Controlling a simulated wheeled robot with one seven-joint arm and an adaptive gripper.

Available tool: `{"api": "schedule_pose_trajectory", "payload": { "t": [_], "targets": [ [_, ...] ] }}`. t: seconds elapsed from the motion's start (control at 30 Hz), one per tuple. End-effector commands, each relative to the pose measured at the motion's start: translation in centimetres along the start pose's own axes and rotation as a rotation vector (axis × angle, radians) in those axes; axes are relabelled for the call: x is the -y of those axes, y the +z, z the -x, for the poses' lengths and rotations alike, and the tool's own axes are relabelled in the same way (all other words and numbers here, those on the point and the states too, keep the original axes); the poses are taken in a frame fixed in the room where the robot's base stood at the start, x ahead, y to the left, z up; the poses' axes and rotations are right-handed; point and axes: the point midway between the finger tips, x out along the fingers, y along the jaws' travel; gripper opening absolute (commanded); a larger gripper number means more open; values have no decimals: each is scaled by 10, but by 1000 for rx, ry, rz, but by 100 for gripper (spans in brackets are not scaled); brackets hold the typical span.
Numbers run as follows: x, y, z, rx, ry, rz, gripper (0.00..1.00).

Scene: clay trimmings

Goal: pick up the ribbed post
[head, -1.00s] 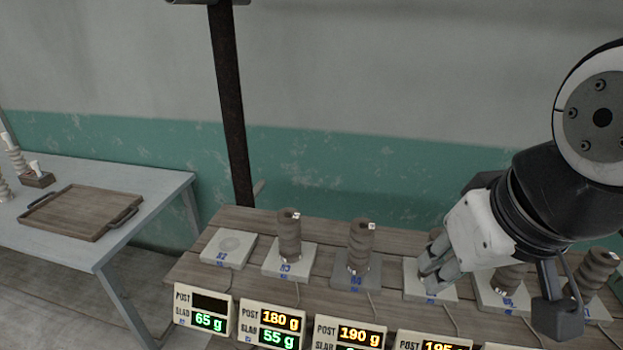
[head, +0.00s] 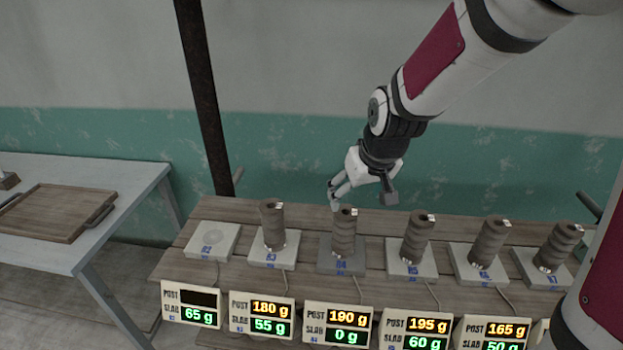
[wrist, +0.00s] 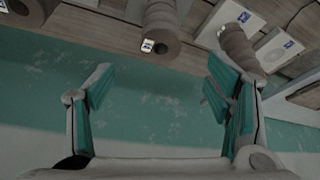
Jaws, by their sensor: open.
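Several brown ribbed posts stand upright on slabs in a row: on #3 (head: 272,226), on the darker #4 (head: 344,233), on #5 (head: 418,238), and two further right (head: 489,243) (head: 558,248). Each has a small white tag near its top. Which one is meant, I cannot tell. My gripper (head: 333,196) is open and empty, just above and behind the post on #4, apart from it. In the wrist view, its teal-padded fingers (wrist: 162,85) are spread. Ribbed posts (wrist: 160,28) (wrist: 238,46) show beyond them, with none between the pads.
Slab #2 (head: 212,239) is bare. Display boxes (head: 337,325) line the wooden table's (head: 180,265) front; the one before #4 reads post 190 g, slab 0 g. A wooden tray (head: 95,222) lies on the left table. A rusty pole (head: 200,95) rises behind.

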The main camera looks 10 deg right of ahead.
Motion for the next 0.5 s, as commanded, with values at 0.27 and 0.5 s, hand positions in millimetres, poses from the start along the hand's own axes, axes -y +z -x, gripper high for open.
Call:
{"api": "schedule_pose_trajectory", "payload": {
  "t": [0.27,0.5],
  "targets": [
    [1,0,-38,5,-5,0,73],
    [1,0,-78,3,-4,-1,73]
  ]
}}
